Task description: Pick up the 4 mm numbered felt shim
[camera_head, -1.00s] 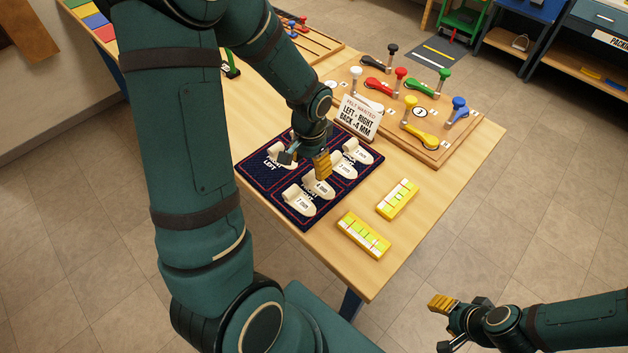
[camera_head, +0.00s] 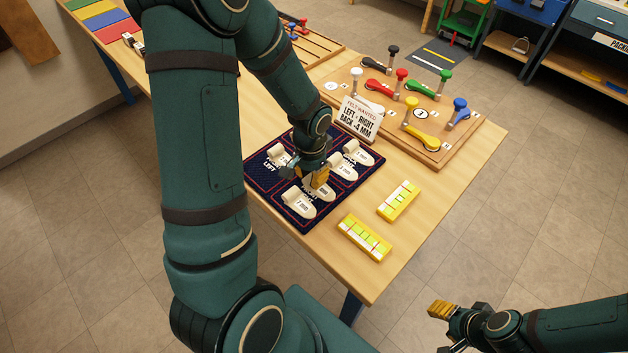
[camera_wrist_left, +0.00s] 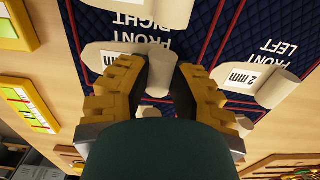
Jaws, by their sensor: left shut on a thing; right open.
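My left gripper (camera_head: 318,178) is over the dark blue quilted mat (camera_head: 262,183), shut on the cream upright tab (camera_wrist_left: 160,72) of a felt shim (camera_head: 325,194). That shim is in the near row, beside the "7 mm" shim (camera_head: 299,203). The fingers partly cover it, and I cannot read its number clearly now. In the wrist view the tab stands between the ridged yellow fingers; a "2 mm" shim (camera_wrist_left: 255,78) lies to the right. I cannot tell whether the held shim is clear of the mat. My right gripper (camera_head: 440,310) is open and empty, beyond the table's right side.
Other cream shims (camera_head: 357,153) lie close around the left gripper. A wooden board (camera_head: 445,152) with coloured handles is at the back right. Two yellow gauge blocks (camera_head: 364,238) lie in front.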

